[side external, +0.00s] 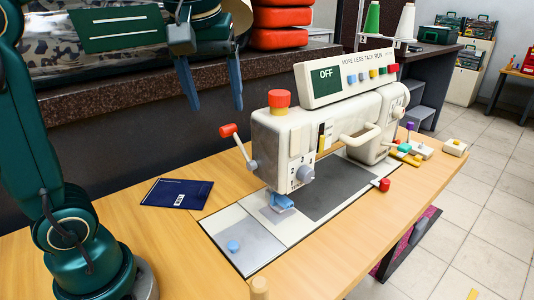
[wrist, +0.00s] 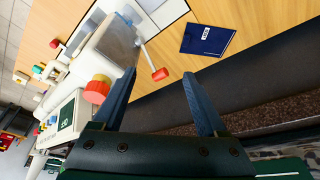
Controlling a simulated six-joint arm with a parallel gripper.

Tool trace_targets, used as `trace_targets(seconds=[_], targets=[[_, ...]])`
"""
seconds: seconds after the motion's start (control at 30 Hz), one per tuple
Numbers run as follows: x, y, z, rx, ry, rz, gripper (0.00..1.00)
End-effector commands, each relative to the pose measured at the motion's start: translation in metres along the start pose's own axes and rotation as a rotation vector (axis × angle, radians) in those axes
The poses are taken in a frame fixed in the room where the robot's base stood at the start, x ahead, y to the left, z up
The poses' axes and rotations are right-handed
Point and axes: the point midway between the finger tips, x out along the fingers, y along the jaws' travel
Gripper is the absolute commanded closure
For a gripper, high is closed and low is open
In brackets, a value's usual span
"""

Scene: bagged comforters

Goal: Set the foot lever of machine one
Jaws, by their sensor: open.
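The white sewing machine (side external: 325,130) stands on the wooden table, its panel reading OFF. A lever with a red knob (side external: 229,130) sticks up and left from its left end. The same red knob (wrist: 160,74) appears between the fingertips in the wrist view, with clear distance to it. A blue foot (side external: 282,202) sits under the machine head. Another red knob (side external: 383,184) sits low at the right front. I cannot tell from labels which is the foot lever. My gripper (side external: 215,106) is open and empty, above the left lever and not touching it; it also shows in the wrist view (wrist: 160,76).
A dark blue booklet (side external: 177,194) lies on the table (side external: 150,240) left of the machine. A stone-topped ledge (side external: 140,85) with bagged items and red folded stacks (side external: 280,20) runs behind. A red button (side external: 279,99) tops the machine head. The table's front left is mostly clear.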

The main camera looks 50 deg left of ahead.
Motion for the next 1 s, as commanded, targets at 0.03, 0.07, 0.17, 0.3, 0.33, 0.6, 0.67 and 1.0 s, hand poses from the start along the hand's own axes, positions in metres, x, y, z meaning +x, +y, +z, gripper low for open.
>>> trace_targets(seconds=[0.03,0.07,0.17,0.3,0.33,0.6,0.67,1.0], targets=[[0.007,0.003,-0.013,-0.088,-0.006,-0.042,0.25],[0.011,0.003,-0.019,-0.140,-0.005,-0.063,0.25],[0.020,0.004,-0.035,-0.278,-0.001,-0.119,0.25],[0.030,0.004,-0.049,-0.412,0.011,-0.171,0.25],[0.032,0.003,-0.051,-0.435,0.013,-0.182,0.25],[0.049,0.002,-0.067,-0.618,0.036,-0.253,0.25],[0.052,0.002,-0.069,-0.652,0.042,-0.266,0.25],[0.072,0.000,-0.068,-0.708,0.052,-0.289,0.25]])
